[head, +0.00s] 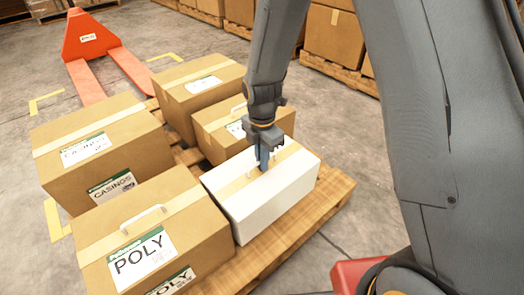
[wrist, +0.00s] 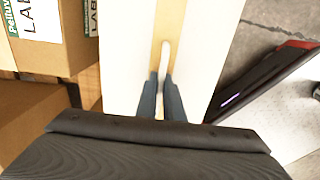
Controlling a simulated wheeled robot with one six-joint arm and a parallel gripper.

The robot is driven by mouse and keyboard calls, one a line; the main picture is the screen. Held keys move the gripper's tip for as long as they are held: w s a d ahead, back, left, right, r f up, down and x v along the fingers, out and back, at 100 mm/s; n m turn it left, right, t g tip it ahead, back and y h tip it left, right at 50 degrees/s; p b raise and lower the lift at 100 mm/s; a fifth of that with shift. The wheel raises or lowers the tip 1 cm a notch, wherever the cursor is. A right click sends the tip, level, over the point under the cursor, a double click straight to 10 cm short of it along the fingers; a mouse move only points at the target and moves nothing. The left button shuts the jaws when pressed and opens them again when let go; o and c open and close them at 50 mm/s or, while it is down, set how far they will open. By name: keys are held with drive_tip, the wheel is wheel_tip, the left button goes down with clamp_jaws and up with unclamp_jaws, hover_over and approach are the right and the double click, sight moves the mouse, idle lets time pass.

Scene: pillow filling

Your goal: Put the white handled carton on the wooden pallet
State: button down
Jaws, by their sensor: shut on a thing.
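The white handled carton (head: 262,194) sits at the front right of the wooden pallet (head: 318,215), beside a brown carton on its left. It has a tan tape strip and a white handle on top. My gripper (head: 266,165) is above its top, shut on the handle. In the wrist view, the fingers of my gripper (wrist: 165,100) close around the white handle (wrist: 165,58) of the white carton (wrist: 203,55). The carton looks level. I cannot tell whether its base touches the pallet boards.
Several brown cartons share the pallet: a POLY carton (head: 150,240) at front left, a CASINGS carton (head: 100,148) behind it, and others (head: 200,88) at the back. A red pallet jack (head: 92,45) stands at the far left. Loaded pallets (head: 330,40) line the back.

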sight(262, 173)
drive_tip(key=shift+f+b, duration=1)
drive_tip(key=shift+f, duration=2.1)
drive_tip(key=c, duration=1.9)
unclamp_jaws()
